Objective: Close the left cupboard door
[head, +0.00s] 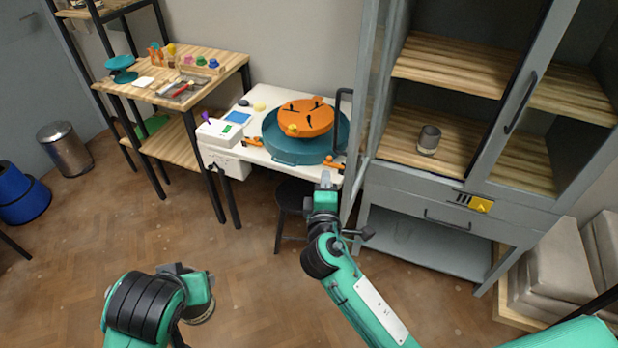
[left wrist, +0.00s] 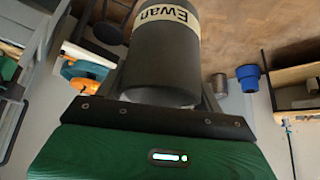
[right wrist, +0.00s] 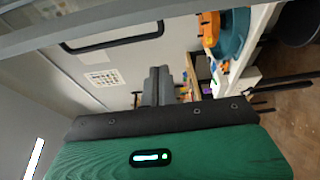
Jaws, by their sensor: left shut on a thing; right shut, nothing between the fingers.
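The left cupboard door (head: 359,185) is a grey framed glass door. In the head view it stands open, swung out toward me and seen nearly edge-on. Its black bar handle (head: 339,122) is on its left side; a black handle also shows in the right wrist view (right wrist: 115,38). My right gripper (head: 326,180) is shut and empty, just left of the door's lower front part; I cannot tell whether it touches. My left gripper (head: 190,285) is shut on a dark cylinder (left wrist: 160,65) with a cream "Ewan" label, held low at the left, away from the cupboard.
The right cupboard door (head: 505,135) looks closed. A grey cup (head: 429,139) stands on the lower shelf inside. A white table (head: 256,158) with a teal and orange wheel is left of the open door, with a dark stool (head: 293,193) below. Open floor lies in front.

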